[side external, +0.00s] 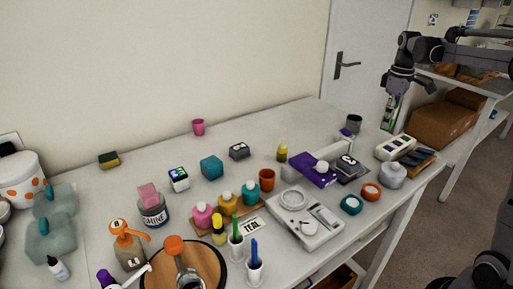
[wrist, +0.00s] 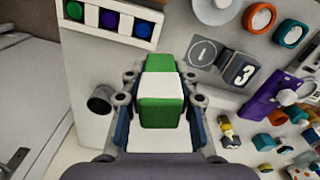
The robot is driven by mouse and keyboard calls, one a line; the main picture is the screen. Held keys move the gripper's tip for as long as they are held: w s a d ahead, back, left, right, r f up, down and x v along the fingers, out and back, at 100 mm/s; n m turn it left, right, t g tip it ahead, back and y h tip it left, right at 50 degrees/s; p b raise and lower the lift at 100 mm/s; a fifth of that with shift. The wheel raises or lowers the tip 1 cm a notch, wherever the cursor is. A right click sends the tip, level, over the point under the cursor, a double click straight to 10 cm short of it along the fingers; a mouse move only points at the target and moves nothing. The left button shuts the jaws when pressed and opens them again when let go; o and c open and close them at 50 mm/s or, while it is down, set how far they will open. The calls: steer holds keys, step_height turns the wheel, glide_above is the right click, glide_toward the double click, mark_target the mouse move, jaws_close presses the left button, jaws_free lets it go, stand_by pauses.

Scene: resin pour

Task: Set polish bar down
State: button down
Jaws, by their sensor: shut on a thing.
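The polish bar, a green block with a white band (wrist: 161,86), shows in the middle of the wrist view. My gripper (wrist: 160,110) is shut on it, with a finger on each of its sides. In the side external view my gripper (side external: 398,92) is at the upper right, raised and pointing down near the table's far right end. A small green and white patch below it may be the bar, but I cannot tell clearly. The bar's underside is hidden.
A dark cup (side external: 354,122) stands near the far corner, left of the bar in the wrist view. A white three-colour case (side external: 396,147), dark numbered boxes (wrist: 236,68), a purple box (side external: 313,170) and a white canister (side external: 392,174) are nearby. The back-left tabletop has bare patches.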

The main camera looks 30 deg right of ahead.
steer(key=s+d+m, duration=0.3)
steer(key=s+d, duration=0.1)
steer(key=d, duration=0.6)
steer(key=w+a+f, duration=0.1)
steer(key=w+f, duration=0.1)
steer(key=w, duration=0.1)
steer(key=w+a+f, duration=0.2)
steer(key=w+f, duration=0.1)
steer(key=w+a+f, duration=0.1)
steer(key=w+f, duration=0.1)
steer(key=w, duration=0.2)
steer(key=shift+a+f, duration=0.15)
steer(key=shift+f, duration=0.15)
steer(key=shift+w+f, duration=0.1)
steer(key=shift+f, duration=1.95)
steer(key=c, duration=1)
jaws_free()
steer(key=shift+f, duration=0.15)
